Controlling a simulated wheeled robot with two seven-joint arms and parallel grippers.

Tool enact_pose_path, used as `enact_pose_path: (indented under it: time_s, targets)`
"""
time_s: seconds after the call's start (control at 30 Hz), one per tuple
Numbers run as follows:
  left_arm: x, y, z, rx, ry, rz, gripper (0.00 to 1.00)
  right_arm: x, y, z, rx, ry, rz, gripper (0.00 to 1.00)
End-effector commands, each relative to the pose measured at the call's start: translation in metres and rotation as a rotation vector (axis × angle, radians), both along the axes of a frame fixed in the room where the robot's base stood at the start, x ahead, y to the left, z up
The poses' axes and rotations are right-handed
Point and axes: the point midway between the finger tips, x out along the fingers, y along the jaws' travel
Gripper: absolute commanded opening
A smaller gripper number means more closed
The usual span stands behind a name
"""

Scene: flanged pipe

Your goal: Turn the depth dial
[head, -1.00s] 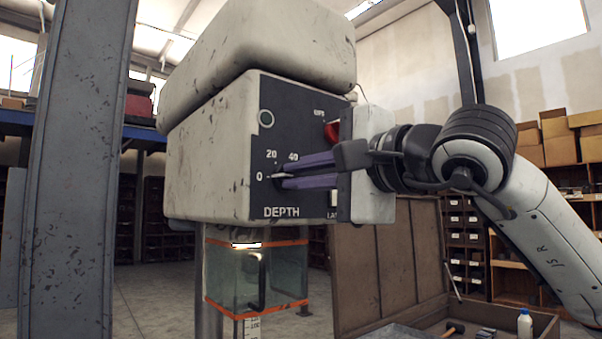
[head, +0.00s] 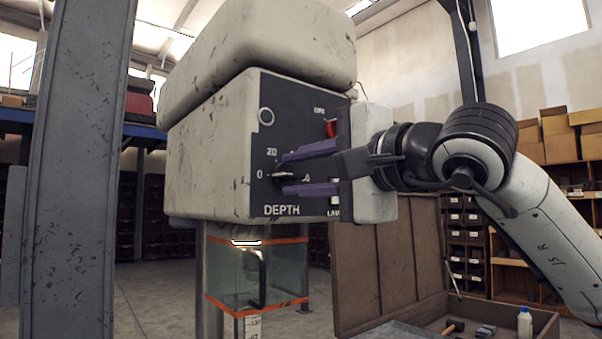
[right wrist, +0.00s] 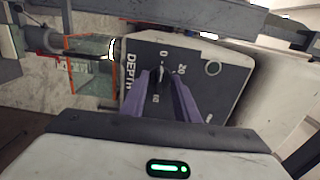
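The depth dial (head: 284,175) is a small dark knob on the black front panel, above the white word DEPTH. Its light mark appears to face the 0 of the scale. My right gripper (head: 284,172) has two purple fingers. They are spread apart, one above and one below the knob, with a visible gap around it. In the right wrist view the dial (right wrist: 160,74) lies between the fingertips (right wrist: 163,79) of the open gripper. Part of the scale is hidden by the fingers. My left gripper is not in view.
A grey pillar (head: 75,180) stands at left, an open wooden case (head: 380,260) at lower right.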

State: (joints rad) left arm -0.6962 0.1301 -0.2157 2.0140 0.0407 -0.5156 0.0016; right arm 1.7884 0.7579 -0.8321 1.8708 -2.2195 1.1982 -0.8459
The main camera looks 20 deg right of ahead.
Motion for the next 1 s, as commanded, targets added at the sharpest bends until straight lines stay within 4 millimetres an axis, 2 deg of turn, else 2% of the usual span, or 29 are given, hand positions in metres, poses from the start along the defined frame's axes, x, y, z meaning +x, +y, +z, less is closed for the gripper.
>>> enact_pose_path:
  time_s: [0.17, 0.27, 0.7, 0.83, 1.0]
  targets:
    - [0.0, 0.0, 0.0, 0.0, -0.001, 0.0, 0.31, -0.001, -0.001, 0.0, 0.001, 0.0, -0.002, 0.28]
    - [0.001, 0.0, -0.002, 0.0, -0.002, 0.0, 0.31, -0.008, -0.004, 0.0, 0.003, -0.001, -0.002, 0.28]
    - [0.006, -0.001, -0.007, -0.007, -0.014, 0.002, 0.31, -0.082, -0.031, 0.0, 0.002, -0.002, -0.002, 0.28]
    - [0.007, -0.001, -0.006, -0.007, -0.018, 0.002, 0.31, -0.093, -0.034, 0.0, 0.0, -0.001, -0.001, 0.28]
    - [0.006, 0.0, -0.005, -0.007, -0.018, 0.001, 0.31, -0.097, -0.036, 0.0, 0.001, 0.0, -0.001, 0.28]
